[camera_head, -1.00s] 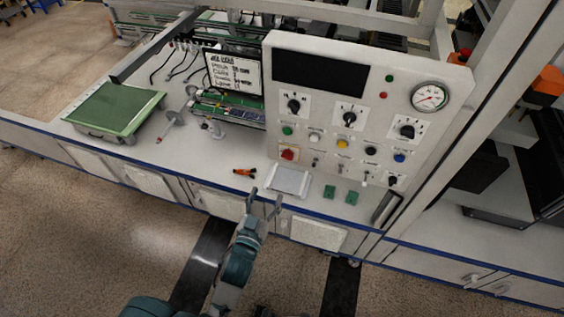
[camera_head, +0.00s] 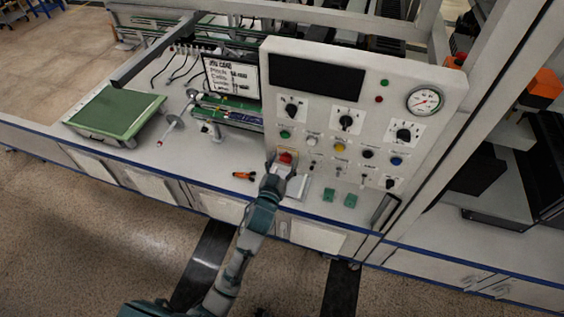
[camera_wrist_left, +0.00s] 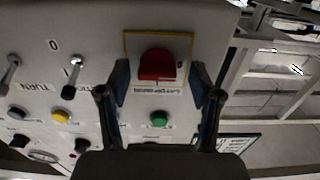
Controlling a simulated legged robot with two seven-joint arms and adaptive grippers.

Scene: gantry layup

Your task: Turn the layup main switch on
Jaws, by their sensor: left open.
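The red main switch (camera_head: 286,157) is at the lower left of the upright white control panel (camera_head: 320,115). In the left wrist view the red switch (camera_wrist_left: 157,65) is a red knob on a yellow-edged plate, with a "0" mark at its right. The lettering below it is too blurred to read. My left gripper (camera_head: 284,169) is open in front of the switch. In the left wrist view its two fingers (camera_wrist_left: 159,82) stand on either side of the red knob, with gaps between. My right gripper is not in view.
A green button (camera_wrist_left: 159,118) is close to the fingers. Toggle levers (camera_wrist_left: 73,80) stick out beside the switch. A white tray (camera_head: 297,190), two green blocks (camera_head: 350,200) and an orange-handled tool (camera_head: 243,176) lie on the bench below the panel.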

